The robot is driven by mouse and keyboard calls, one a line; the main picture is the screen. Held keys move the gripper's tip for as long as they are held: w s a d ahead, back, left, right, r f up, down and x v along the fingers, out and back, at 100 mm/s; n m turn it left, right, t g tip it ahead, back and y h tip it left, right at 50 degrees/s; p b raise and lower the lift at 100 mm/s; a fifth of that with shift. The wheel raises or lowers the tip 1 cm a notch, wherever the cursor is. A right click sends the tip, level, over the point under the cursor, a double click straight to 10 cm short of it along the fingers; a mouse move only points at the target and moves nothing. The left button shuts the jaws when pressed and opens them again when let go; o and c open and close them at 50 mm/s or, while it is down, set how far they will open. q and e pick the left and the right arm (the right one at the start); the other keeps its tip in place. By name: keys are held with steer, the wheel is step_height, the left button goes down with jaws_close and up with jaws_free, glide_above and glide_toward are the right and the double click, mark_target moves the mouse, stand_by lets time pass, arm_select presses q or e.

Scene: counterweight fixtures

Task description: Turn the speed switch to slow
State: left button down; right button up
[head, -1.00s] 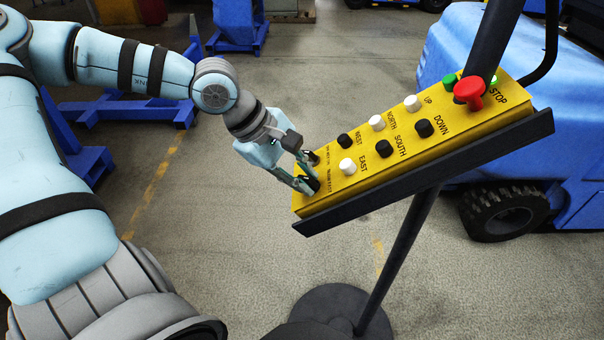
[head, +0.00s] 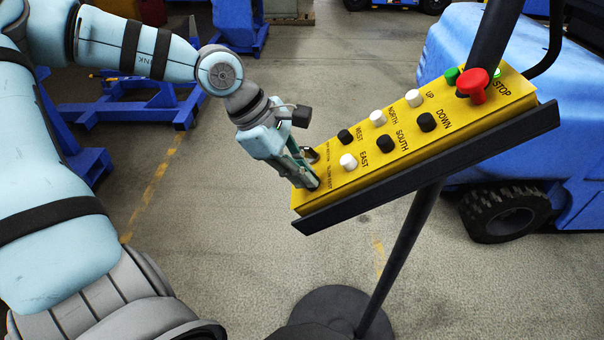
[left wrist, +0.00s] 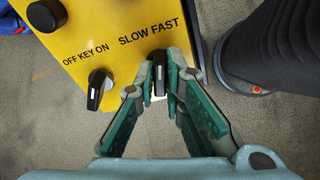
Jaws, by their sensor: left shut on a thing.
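The speed switch (left wrist: 159,75) is a small black knob below the SLOW FAST label (left wrist: 152,30) in the left wrist view. Its white line runs about straight up and down in that view, between the two words. My left gripper (left wrist: 161,72) is shut on the knob, one finger on each side. In the head view my left gripper (head: 312,172) sits at the lower left end of the yellow control box (head: 365,173), and its fingers hide most of the switch there. My right gripper is not in view.
A black key switch (left wrist: 97,90) stands left of the speed switch. White and black push buttons, such as the EAST button (head: 348,162), and a red stop knob (head: 472,86) line the box. A dark ledge (head: 430,160) and post (head: 400,250) support it. A blue vehicle (head: 450,60) stands behind.

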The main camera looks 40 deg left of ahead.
arm_select(q)
steer(key=n, duration=0.2)
steer(key=n+b, duration=0.1)
steer(key=n, duration=0.2)
steer(key=shift+w+a+f+g+h, duration=0.1)
steer(key=shift+g+h, duration=0.2)
steer(key=n+b, duration=0.2)
steer(key=n, duration=0.3)
steer(key=shift+n+h, duration=0.4)
steer(key=c, duration=1.7)
jaws_free()
steer(key=shift+a, duration=0.1)
steer(key=shift+a+r, duration=0.15)
steer(key=shift+r, duration=0.25)
steer(key=v, duration=1.1)
steer(key=shift+w+r, duration=0.15)
